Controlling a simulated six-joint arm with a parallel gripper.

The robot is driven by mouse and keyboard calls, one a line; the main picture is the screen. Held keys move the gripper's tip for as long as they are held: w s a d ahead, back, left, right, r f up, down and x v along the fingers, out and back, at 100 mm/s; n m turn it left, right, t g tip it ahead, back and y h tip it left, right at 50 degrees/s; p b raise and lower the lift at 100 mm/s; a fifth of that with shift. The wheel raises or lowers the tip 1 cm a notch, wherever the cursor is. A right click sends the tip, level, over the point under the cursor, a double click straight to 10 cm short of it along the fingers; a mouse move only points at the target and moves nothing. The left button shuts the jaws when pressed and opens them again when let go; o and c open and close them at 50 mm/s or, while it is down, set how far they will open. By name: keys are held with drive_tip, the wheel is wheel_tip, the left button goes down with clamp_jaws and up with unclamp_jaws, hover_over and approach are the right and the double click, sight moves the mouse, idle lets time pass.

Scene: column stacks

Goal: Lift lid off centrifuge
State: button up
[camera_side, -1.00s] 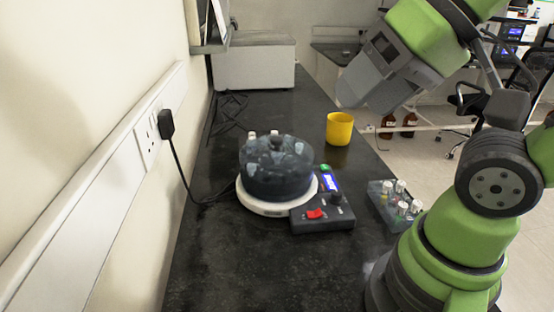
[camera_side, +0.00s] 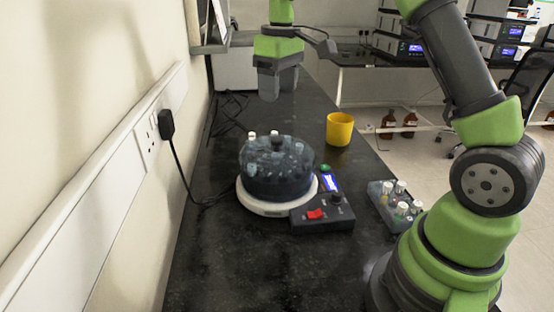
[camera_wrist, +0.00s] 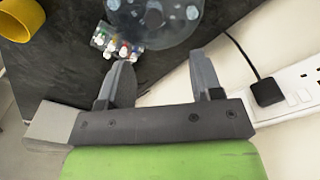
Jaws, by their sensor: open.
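The centrifuge (camera_side: 265,209) stands on the dark bench with a smoky translucent domed lid (camera_side: 275,180) on it. Tubes show through the lid, and a dark knob (camera_side: 275,143) rises at its top. In the wrist view part of the lid (camera_wrist: 172,32) shows at the top edge, with the knob (camera_wrist: 153,17) on it. My gripper (camera_side: 268,97) points down above the bench, beyond and higher than the centrifuge, apart from the lid. In the wrist view my gripper (camera_wrist: 162,66) has its fingers spread with nothing between them.
A yellow cup (camera_side: 340,130) stands behind and right of the centrifuge. A rack of vials (camera_side: 396,203) sits to the right, near my base. More capped vials (camera_wrist: 118,42) stand close to the lid in the wrist view. A black plug (camera_side: 166,124) and cable run along the left wall.

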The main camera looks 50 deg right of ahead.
sight(277, 138)
drive_tip(key=shift+g, duration=0.3)
drive_tip(key=f, duration=0.8)
drive_tip(key=w+d+f, duration=0.1)
drive_tip(key=f, duration=0.3)
clamp_jaws()
